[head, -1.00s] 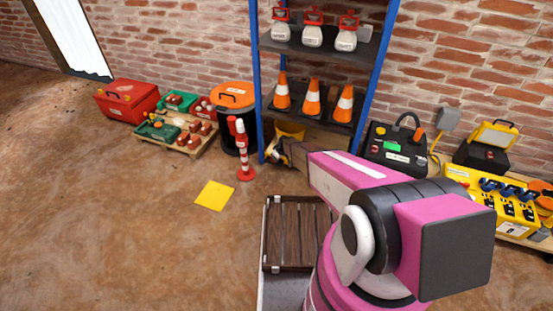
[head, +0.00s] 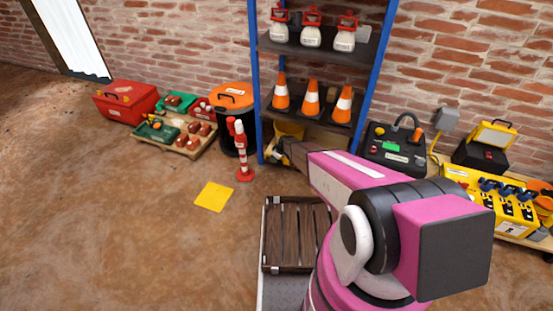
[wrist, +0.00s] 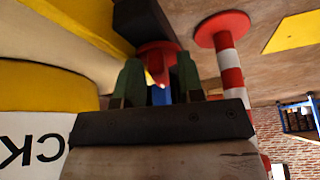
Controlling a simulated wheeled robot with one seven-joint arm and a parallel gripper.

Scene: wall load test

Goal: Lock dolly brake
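My gripper (wrist: 158,80) shows in the wrist view with its two green fingers apart. A red rounded part (wrist: 157,52) lies at the gap between the fingertips, just beyond them; whether they touch it is unclear. A dark bar (wrist: 143,22) runs behind it. To the left is a large yellow body (wrist: 40,88) with a white label (wrist: 28,140), partly readable as upside-down "CK". In the head view a yellow object (head: 291,130), perhaps the dolly, stands under the shelf behind my gripper (head: 272,153). My arm hides part of that area.
A red-and-white post (head: 241,155) stands close left of my gripper; it also shows in the wrist view (wrist: 228,62). The blue-framed shelf (head: 257,80) rises above. A yellow floor square (head: 214,196) and open floor lie left. A slatted wooden crate (head: 290,235) is in front.

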